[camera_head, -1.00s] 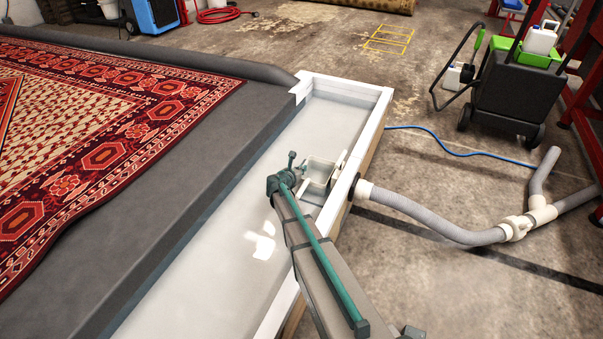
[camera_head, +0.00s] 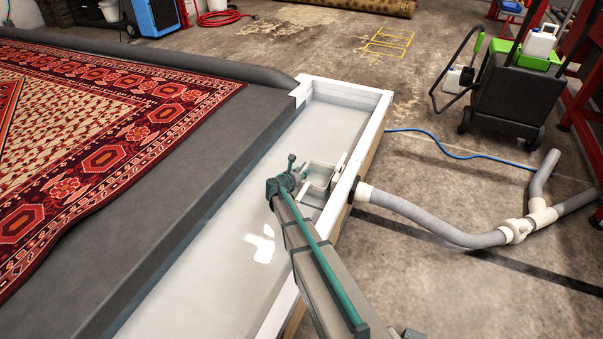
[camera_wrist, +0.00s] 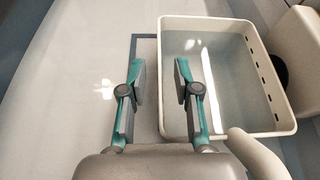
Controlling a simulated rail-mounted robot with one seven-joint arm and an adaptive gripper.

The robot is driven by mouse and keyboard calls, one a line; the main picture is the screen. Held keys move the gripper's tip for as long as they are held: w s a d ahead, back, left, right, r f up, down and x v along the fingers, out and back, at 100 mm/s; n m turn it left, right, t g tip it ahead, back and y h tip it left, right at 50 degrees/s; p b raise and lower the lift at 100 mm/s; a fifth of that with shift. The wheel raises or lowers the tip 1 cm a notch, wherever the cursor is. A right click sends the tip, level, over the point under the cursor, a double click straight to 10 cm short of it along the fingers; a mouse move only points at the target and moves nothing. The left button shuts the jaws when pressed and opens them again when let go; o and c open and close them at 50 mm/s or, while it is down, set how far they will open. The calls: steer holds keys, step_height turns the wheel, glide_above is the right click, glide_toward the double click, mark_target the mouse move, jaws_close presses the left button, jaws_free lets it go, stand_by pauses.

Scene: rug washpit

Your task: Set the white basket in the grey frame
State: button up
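The white basket (camera_head: 323,174) is an open box inside the white trough, near its right wall. In the wrist view the basket (camera_wrist: 215,19) fills the right of centre, upright, with slots in its right wall. The grey frame (camera_wrist: 145,36) is a thin dark outline on the trough floor; it shows left of the basket, which hides much of it. My gripper (camera_wrist: 162,84) is open. In the picture its left finger is outside the basket's left wall and its right finger overlaps the basket's interior. I cannot tell whether either finger touches the wall.
The trough's right wall (camera_head: 348,180) stands close beside the basket. A grey hose (camera_head: 430,215) joins that wall outside. A white fitting (camera_wrist: 275,38) is right of the basket. The trough floor (camera_head: 230,225) to the left is clear, with the patterned rug (camera_head: 95,130) beyond.

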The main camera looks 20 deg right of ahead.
steer(key=p+v, duration=0.3)
steer(key=v, duration=0.8)
steer(key=shift+a+p, duration=0.2)
steer(key=shift+p, duration=0.1)
steer(key=shift+s+r, duration=0.1)
steer(key=shift+s, duration=0.05)
